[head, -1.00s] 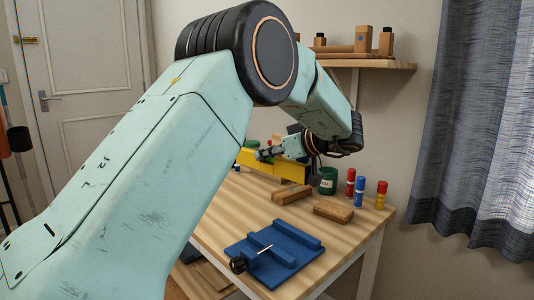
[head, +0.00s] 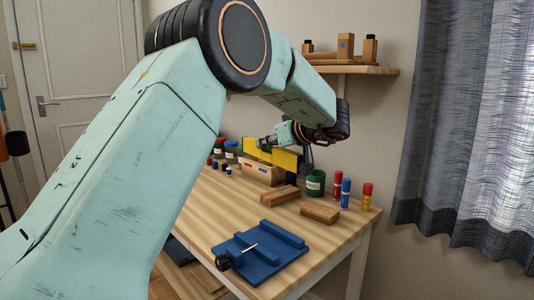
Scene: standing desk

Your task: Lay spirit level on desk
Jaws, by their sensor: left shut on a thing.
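The yellow spirit level (head: 286,160) is at the back of the desk (head: 225,205), just above or in front of a small wooden box; I cannot tell whether it touches the box. My left gripper (head: 266,142) is shut on the spirit level from above, and its fingers hide part of the level. My left arm comes in large from the left and hides the left part of the desk. My right gripper is not in view.
A blue vise (head: 262,252) lies at the front of the desk. Two wooden blocks (head: 320,214) and several coloured markers (head: 346,191) are at the right. A green jar (head: 315,184) and a wooden box (head: 262,173) stand behind. Bare desk lies left of the vise.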

